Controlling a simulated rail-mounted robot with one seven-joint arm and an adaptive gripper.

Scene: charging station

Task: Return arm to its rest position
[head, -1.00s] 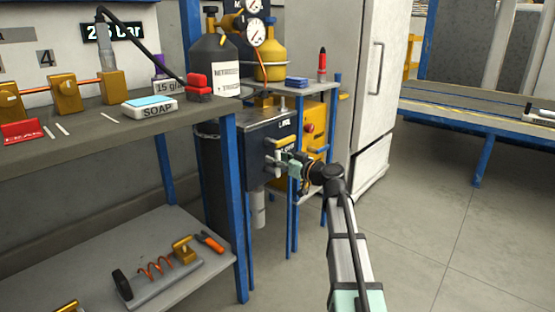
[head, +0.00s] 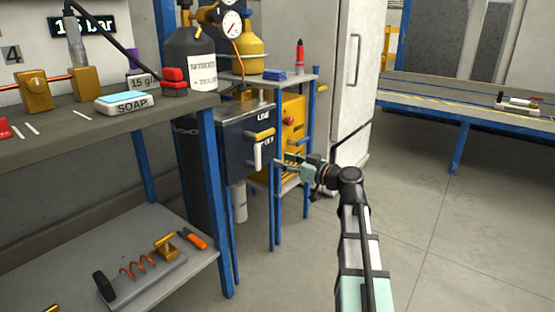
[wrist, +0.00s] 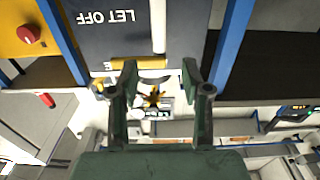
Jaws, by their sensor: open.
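My gripper (head: 281,163) is in the middle of the head view, at the end of my arm, which reaches up from the lower right. It is just right of the dark valve box (head: 232,150), with a small gap to the white handle (head: 258,157). The box also carries a yellow handle (head: 263,133). In the wrist view the two fingers (wrist: 160,78) are spread with nothing held between them. The dark panel with the words LET OFF (wrist: 108,18) and the yellow handle (wrist: 138,63) lie just beyond the fingertips.
A yellow box (head: 292,135) with a red knob is behind my gripper. A white cabinet (head: 350,90) stands behind. The floor (head: 425,210) to the right is clear.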

